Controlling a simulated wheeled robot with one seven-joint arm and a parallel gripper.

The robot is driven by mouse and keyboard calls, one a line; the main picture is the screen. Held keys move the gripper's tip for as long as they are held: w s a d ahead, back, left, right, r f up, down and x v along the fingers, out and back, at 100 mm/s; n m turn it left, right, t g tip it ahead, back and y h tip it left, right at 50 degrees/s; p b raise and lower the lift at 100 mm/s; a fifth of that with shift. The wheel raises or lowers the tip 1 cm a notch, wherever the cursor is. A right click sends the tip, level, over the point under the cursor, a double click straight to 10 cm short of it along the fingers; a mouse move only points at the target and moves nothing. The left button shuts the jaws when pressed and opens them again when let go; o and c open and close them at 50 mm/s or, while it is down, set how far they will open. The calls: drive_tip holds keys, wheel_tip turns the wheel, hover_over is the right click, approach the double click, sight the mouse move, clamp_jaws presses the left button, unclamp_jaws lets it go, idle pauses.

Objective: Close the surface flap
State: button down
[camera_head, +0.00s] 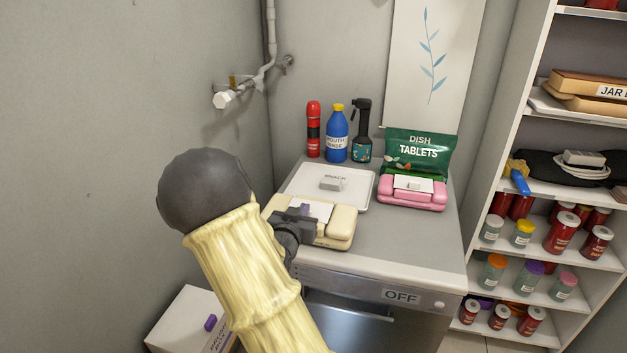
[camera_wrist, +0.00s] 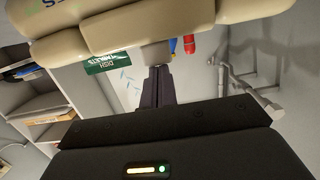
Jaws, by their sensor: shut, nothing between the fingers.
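A white rimmed panel (camera_head: 352,180) with small lettering and a raised grey block lies on the grey counter top; it may be the surface flap, but I cannot tell for sure. My gripper (camera_head: 306,222) is at the left part of the cream case, partly hidden by my arm. In the wrist view the dark fingers (camera_wrist: 158,85) are together and empty, close to the cream case (camera_wrist: 130,35), which fills the top. I cannot tell whether they touch.
A pink case (camera_head: 412,198) and a green dish tablets bag (camera_head: 420,150) stand at the right. A red bottle (camera_head: 313,135), a blue bottle (camera_head: 337,137) and a black spray bottle (camera_head: 362,138) stand behind. Counter room (camera_head: 410,240) is free at front right; shelves (camera_head: 545,190) lie beyond.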

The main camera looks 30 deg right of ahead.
wheel_tip(320, 180, up, 4)
drive_tip(key=p, duration=0.3)
drive_tip(key=shift+a, duration=0.1)
drive_tip(key=s+a+f+b, duration=0.2)
drive_tip(key=s+a+f, duration=0.1)
drive_tip(key=s+a, duration=0.3)
drive_tip(key=shift+a+f, duration=0.4)
drive_tip(key=shift+a, duration=0.1)
